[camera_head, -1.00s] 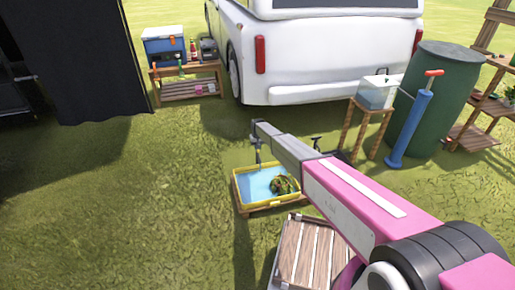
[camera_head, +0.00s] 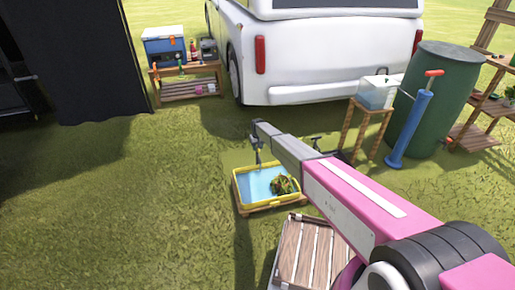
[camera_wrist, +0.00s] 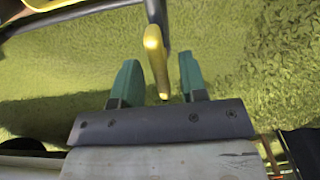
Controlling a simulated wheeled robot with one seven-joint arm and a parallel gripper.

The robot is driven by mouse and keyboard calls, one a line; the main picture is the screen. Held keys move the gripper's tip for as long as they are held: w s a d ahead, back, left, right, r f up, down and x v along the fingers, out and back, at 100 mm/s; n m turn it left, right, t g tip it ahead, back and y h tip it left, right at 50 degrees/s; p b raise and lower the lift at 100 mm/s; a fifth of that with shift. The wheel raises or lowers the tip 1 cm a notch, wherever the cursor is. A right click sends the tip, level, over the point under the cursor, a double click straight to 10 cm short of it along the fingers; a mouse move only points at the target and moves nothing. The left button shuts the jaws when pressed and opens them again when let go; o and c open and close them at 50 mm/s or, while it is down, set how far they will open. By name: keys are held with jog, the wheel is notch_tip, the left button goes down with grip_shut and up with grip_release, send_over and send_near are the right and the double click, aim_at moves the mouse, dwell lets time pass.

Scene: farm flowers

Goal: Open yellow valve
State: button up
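The yellow valve handle (camera_wrist: 154,48) shows in the wrist view as a narrow yellow lever pointing down between my fingers. My gripper (camera_wrist: 158,62) is open, with one green finger on each side of the lever. A gap shows on both sides, so neither finger appears to touch it. In the head view my gripper (camera_head: 258,153) is small and hangs over the back left of a yellow tray. The handle cannot be made out there.
The yellow tray (camera_head: 240,197) holds blue water and a green-brown clump. A dark bar (camera_wrist: 80,14) crosses the wrist view's upper left. A wooden slatted crate (camera_head: 291,250), blue pump (camera_head: 409,130) and green barrel (camera_head: 437,100) stand nearby. Grass at left is clear.

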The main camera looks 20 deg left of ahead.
notch_tip(320, 180, up, 11)
dwell(0.6)
jog(key=shift+f, duration=0.15)
